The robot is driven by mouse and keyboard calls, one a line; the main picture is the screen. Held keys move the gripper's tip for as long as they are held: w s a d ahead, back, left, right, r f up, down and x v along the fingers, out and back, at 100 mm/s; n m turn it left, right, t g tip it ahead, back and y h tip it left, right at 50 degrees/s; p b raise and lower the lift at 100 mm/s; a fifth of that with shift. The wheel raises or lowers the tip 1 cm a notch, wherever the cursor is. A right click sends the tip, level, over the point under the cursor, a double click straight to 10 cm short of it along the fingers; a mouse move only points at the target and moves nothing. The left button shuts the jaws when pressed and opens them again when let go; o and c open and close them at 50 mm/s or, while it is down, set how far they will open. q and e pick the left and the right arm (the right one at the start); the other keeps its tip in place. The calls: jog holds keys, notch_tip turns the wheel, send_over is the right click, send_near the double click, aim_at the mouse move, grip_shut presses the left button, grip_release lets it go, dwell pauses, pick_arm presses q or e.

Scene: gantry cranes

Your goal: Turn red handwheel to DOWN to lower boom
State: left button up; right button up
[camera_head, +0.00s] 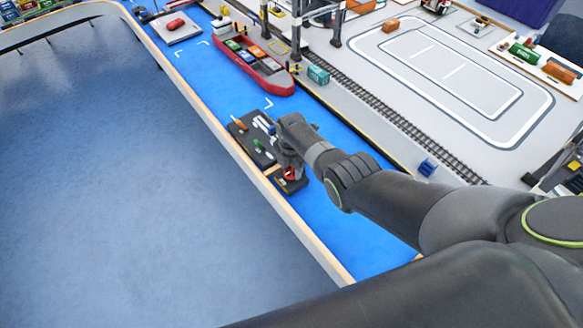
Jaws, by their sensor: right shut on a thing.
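The red handwheel (290,174) sits on a small dark base at the near end of a dark control panel (250,143), by the table's wooden edge. Only a little of its red shows, under my right gripper (289,166). My right arm comes in from the right, and its gripper is shut on the handwheel from above. The wheel's DOWN mark and pointer cannot be made out. The panel carries a small orange lever, a green part and white labels too small to read. My left gripper is not in view.
Crane legs (296,30), a teal container (318,74) and rail tracks (400,122) stand beyond. The wooden rim (250,172) borders the table.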

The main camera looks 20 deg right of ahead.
aim_at(291, 171)
jog(key=shift+n, duration=0.3)
dwell(0.4)
jog(key=o, duration=1)
jog(key=shift+r, duration=0.4)
notch_tip(291, 171, up, 6)
jog(key=shift+f+p, duration=0.2)
jog(key=shift+p, duration=1.05)
notch_tip(291, 171, up, 11)
jog(key=shift+b, duration=0.35)
